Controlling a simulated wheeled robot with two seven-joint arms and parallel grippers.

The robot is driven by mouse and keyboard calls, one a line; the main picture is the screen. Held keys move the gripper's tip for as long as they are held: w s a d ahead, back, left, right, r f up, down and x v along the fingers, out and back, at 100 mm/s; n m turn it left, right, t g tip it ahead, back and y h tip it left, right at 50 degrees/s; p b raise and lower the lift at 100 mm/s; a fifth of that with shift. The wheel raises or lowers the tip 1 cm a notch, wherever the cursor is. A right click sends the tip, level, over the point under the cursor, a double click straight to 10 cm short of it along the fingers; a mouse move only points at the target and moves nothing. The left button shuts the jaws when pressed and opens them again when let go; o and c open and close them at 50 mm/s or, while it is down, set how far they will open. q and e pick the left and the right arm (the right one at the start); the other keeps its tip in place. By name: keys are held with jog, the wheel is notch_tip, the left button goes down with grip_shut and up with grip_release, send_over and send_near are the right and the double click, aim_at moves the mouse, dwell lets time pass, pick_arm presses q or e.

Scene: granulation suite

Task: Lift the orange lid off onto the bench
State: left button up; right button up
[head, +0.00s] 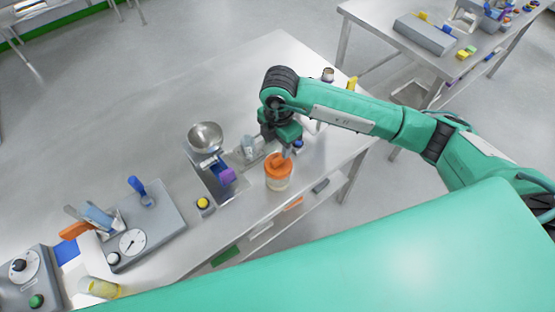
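The orange lid (277,161) sits on a clear tub (278,184) on the metal bench (130,130), near its front edge. My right gripper (286,152) points down at the lid from above, with its fingertips at the lid's top. The fingers are small and partly hidden by the wrist, so I cannot tell whether they are shut on the lid. My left gripper is not in view.
A steel bowl (205,137) on a stand with a blue and purple part is left of the tub. Bottles stand behind my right wrist. The bench's back left is clear.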

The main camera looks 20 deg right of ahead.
aim_at(278, 158)
jog(key=shift+f, duration=0.25)
jog(key=shift+s+f, duration=0.1)
jog(key=shift+f, duration=0.1)
notch_tip(278, 158, down, 4)
jog(key=p, duration=0.2)
jog(key=shift+a+f+p, duration=0.1)
jog(key=shift+p, duration=0.3)
jog(key=shift+f, duration=0.3)
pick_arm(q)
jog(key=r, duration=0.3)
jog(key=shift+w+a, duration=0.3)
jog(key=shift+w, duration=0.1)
pick_arm(e)
jog(key=shift+f, duration=0.1)
jog(key=shift+c, duration=0.4)
grip_shut()
